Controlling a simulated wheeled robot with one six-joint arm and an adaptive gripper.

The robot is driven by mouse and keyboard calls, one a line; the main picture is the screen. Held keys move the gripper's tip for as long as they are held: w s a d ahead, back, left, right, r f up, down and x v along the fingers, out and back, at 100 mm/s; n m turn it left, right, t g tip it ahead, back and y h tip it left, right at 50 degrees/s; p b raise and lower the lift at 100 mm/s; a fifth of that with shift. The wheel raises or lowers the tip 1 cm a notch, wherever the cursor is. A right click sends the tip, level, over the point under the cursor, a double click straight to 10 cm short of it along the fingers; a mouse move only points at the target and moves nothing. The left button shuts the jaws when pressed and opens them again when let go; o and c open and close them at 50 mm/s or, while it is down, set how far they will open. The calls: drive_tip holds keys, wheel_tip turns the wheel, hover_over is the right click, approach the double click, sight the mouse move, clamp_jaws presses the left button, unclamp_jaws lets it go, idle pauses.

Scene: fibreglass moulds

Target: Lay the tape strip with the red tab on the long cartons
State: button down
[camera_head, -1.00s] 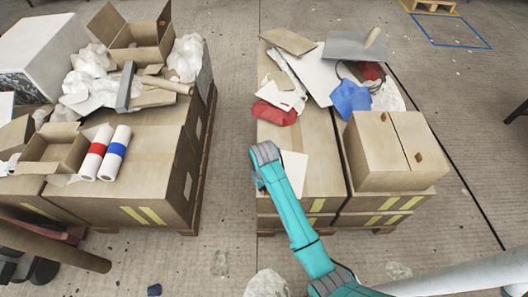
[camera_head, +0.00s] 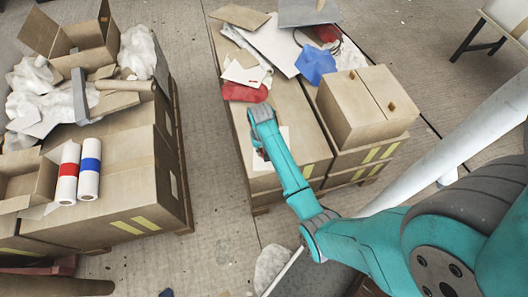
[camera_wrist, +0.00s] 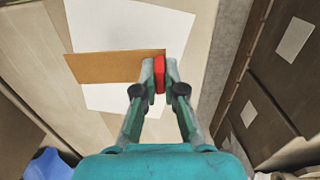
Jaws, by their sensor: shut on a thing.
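My gripper (camera_wrist: 160,78) is shut on the red tab (camera_wrist: 160,73) of a brown tape strip (camera_wrist: 112,66) in the wrist view. The strip extends left from the fingers, across a white sheet (camera_wrist: 125,25). I cannot tell whether it touches the sheet or hangs above it. In the head view my gripper (camera_head: 262,150) is over the long cartons (camera_head: 306,150) of the right stack, beside the closed box. The strip is mostly hidden there by my arm.
A closed box (camera_head: 365,108) stands on the right stack. A red cloth (camera_head: 245,92), a blue cloth (camera_head: 315,65) and loose sheets lie behind my gripper. The left stack (camera_head: 150,160) carries two rolls (camera_head: 90,168) and open boxes. A floor gap separates the stacks.

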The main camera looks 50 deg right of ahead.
sight(262, 160)
drive_tip(key=shift+f, duration=2.65)
drive_tip(key=c, duration=1.3)
unclamp_jaws()
drive_tip(key=shift+f, duration=0.1)
drive_tip(key=shift+o, duration=0.2)
wheel_tip(262, 160, up, 12)
drive_tip(key=shift+r, duration=0.15)
